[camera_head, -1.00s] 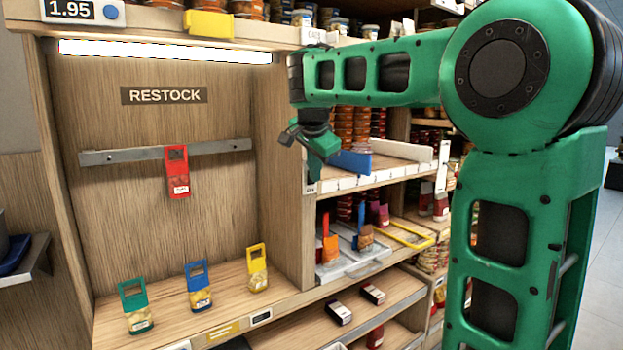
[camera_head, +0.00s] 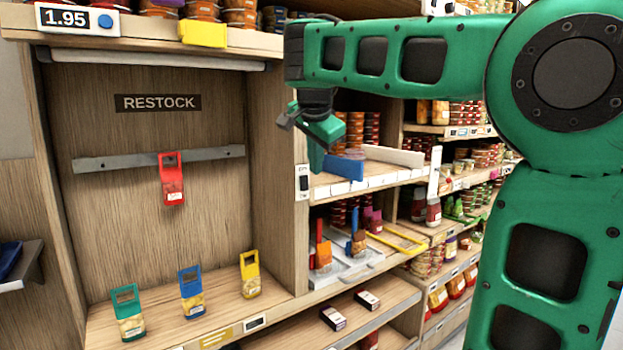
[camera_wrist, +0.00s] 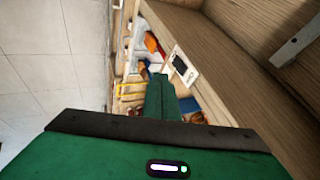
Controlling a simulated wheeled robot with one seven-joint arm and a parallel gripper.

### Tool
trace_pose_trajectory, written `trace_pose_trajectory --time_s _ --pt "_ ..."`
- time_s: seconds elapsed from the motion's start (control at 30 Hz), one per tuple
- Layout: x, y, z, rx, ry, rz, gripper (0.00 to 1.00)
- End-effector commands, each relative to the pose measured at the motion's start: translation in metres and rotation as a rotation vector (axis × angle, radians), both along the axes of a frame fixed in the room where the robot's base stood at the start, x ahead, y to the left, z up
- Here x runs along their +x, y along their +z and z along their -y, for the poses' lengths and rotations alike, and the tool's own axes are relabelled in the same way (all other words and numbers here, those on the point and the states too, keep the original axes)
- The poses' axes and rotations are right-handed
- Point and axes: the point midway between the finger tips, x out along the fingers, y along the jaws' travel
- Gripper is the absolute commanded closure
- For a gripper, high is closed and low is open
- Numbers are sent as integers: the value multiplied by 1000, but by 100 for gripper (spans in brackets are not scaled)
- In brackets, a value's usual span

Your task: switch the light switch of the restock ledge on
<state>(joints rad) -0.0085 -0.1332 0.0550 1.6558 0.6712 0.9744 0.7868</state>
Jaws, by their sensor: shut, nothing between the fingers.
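The light switch (camera_head: 303,183) is a small white plate with a dark rocker on the front edge of the restock ledge's right side post. It also shows in the wrist view (camera_wrist: 182,65), just right of my fingertips. The restock ledge (camera_head: 150,220) is a wooden bay with a RESTOCK sign. Its lamp bar (camera_head: 155,66) is grey and unlit. My gripper (camera_head: 317,168) is shut and empty, to the right of the switch and close to it in the head view. The wrist view shows its green fingers (camera_wrist: 160,98) together. I cannot tell whether they touch the switch plate.
A red tagged pack (camera_head: 172,180) hangs on the ledge's rail. Green, blue (camera_head: 191,293) and yellow tagged packs stand on its board. Shelves with jars and a blue divider (camera_head: 343,167) lie right of the post. Open floor (camera_wrist: 50,60) shows at left in the wrist view.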

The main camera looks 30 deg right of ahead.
Motion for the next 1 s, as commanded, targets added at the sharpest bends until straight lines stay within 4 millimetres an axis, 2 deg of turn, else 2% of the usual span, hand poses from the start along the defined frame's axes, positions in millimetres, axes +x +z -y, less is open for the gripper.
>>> trace_pose_trajectory --time_s 0.1,0.33,0.73,1.0 --pt "-10 18 -7 0 1 3 100" --pt "-20 36 -14 0 0 0 100" --pt "-22 37 -14 0 -3 -1 100" --pt "-26 24 -14 0 -3 -23 100"
